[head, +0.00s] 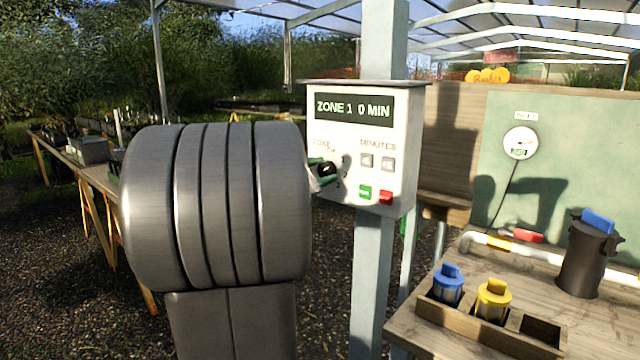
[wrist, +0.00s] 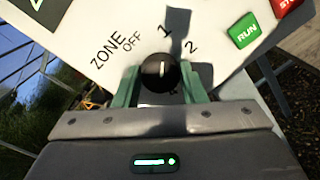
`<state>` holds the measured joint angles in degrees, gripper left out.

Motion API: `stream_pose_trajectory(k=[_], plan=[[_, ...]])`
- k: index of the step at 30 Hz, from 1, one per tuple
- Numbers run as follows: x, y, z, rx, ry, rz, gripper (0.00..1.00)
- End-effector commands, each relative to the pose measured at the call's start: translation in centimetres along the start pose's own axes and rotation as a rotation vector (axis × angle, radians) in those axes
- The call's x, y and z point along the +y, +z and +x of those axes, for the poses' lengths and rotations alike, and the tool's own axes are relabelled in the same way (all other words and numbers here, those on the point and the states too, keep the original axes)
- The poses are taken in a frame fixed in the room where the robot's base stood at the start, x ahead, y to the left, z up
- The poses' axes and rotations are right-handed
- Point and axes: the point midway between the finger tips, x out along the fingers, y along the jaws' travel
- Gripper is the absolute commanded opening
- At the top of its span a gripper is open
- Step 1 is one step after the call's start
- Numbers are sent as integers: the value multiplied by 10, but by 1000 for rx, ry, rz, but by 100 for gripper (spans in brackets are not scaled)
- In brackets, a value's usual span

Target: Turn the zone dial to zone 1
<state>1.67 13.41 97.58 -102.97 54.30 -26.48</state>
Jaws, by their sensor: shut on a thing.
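The zone dial (wrist: 158,75) is a round black knob with a white pointer line, on the white control box (head: 350,133). In the wrist view its pointer aims up at the mark 1, between OFF and 2. In the head view the dial (head: 327,169) is partly hidden by my gripper, and my arm covers the area left of the box.
The box is fixed to a pale post (head: 372,270). Minutes buttons, a green RUN button (head: 365,191) and a red button (head: 386,197) sit close right of the dial. A wooden bench (head: 420,325) at right holds blue and yellow capped items and a dark canister (head: 588,262).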

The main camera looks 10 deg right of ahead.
Motion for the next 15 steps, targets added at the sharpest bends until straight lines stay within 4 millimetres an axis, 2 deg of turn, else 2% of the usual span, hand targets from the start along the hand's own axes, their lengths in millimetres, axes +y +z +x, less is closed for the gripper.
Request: stream_pose_trajectory(k=[15], plan=[[0, 0, 0, 2, 0, 33, 15]])
